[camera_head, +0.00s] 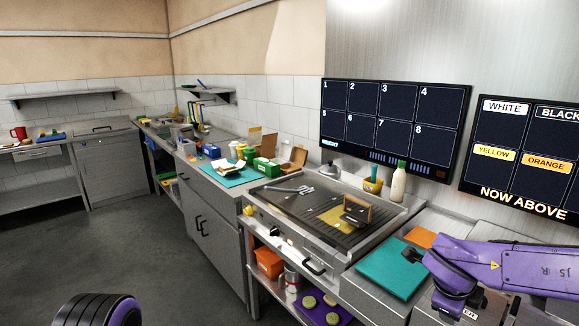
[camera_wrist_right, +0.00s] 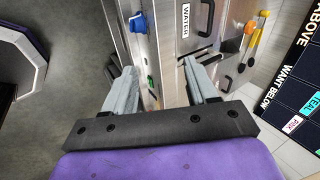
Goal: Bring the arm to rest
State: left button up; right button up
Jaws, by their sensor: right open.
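My right arm (camera_head: 500,268), purple with black joints, reaches in from the right in the head view, over the counter right of the griddle. Its fingertips cannot be made out there. In the right wrist view my right gripper (camera_wrist_right: 160,82) shows two grey fingers set wide apart, with nothing held between them. Beyond the fingers is a steel cabinet front with a WATER label (camera_wrist_right: 186,20) and coloured knobs. A purple and black part of mine shows at the bottom left of the head view; my left gripper is not in view.
A griddle (camera_head: 295,213) holds tongs and a press with a wooden handle (camera_head: 357,213). A teal board (camera_head: 392,267) lies near my right arm. A squeeze bottle (camera_head: 398,182) stands behind the griddle. Numbered screens (camera_head: 395,120) hang on the wall. The floor (camera_head: 120,245) at left is clear.

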jog(key=s+a+f+n+t+b, duration=0.1)
jog(key=s+f+n+t+b, duration=0.15)
jog(key=f+n, duration=0.65)
jog(key=s+a+f+n+t+b, duration=0.1)
jog(key=s+f+n, duration=0.2)
jog(key=f, duration=1.2)
jog(key=s+f+n+g+y+b, duration=0.1)
jog(key=s+f+n, duration=0.3)
jog(key=s+f, duration=0.4)
jog(key=s+a+f+n+g+b, duration=0.1)
jog(key=s+f+n+g+b, duration=0.1)
jog(key=s+f, duration=0.7)
jog(key=s+n+g, duration=0.1)
jog(key=s+n, duration=0.1)
jog(key=s, duration=0.4)
jog(key=shift+a+y, duration=0.15)
jog(key=shift+y, duration=0.25)
jog(key=shift+w+f, duration=0.1)
jog(key=shift+w, duration=0.05)
dwell(2.1)
